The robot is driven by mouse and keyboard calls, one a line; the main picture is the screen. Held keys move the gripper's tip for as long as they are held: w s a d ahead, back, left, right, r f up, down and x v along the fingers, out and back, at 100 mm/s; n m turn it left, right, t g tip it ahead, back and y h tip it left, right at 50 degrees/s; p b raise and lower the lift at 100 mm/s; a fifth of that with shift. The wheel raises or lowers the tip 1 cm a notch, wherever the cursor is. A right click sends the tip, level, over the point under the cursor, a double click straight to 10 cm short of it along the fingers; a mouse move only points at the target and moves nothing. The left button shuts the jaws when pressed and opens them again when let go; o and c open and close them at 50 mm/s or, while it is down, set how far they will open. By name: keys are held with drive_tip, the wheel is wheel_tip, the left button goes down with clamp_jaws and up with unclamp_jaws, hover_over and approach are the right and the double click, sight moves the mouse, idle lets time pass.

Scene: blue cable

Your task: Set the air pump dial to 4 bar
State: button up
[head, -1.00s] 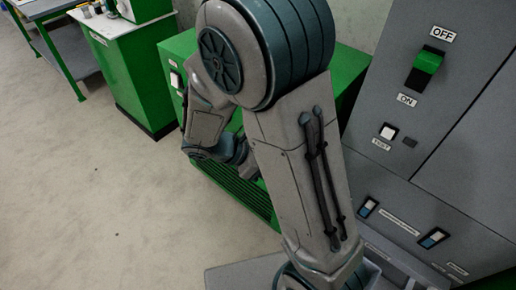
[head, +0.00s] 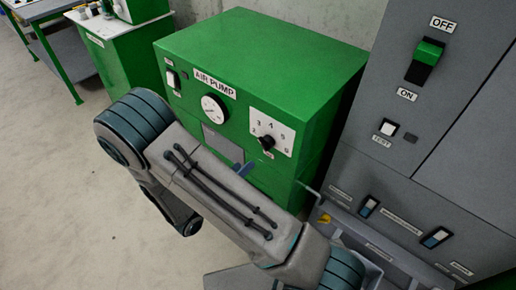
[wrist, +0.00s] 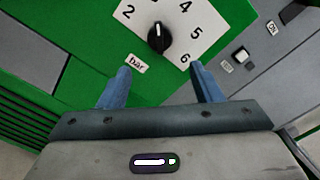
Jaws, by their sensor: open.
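The air pump (head: 250,65) is a green box with a white pressure gauge (head: 214,108) on its front. Its black dial (head: 266,142) sits on a white number plate (head: 285,127). In the wrist view the dial (wrist: 159,40) has a white mark pointing up, roughly toward the 3. The 4 is up and to the right of it. My gripper (wrist: 160,78) is open, with its blue fingers apart and empty below the dial in the wrist view, not touching it. In the head view a blue finger (head: 244,168) shows below-left of the dial; my arm hides the rest.
A grey cabinet (head: 440,120) stands close on the right, with a green OFF/ON lever (head: 426,60) and a white test button (head: 388,128). The pump has a rocker switch (head: 172,80) at its left. A green cabinet (head: 125,50) stands behind left. Open floor lies left.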

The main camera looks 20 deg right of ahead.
sight(265, 142)
drive_tip(key=x, duration=1)
drive_tip(key=shift+w+d, duration=0.25)
drive_tip(key=shift+d, duration=0.05)
drive_tip(key=c, duration=1)
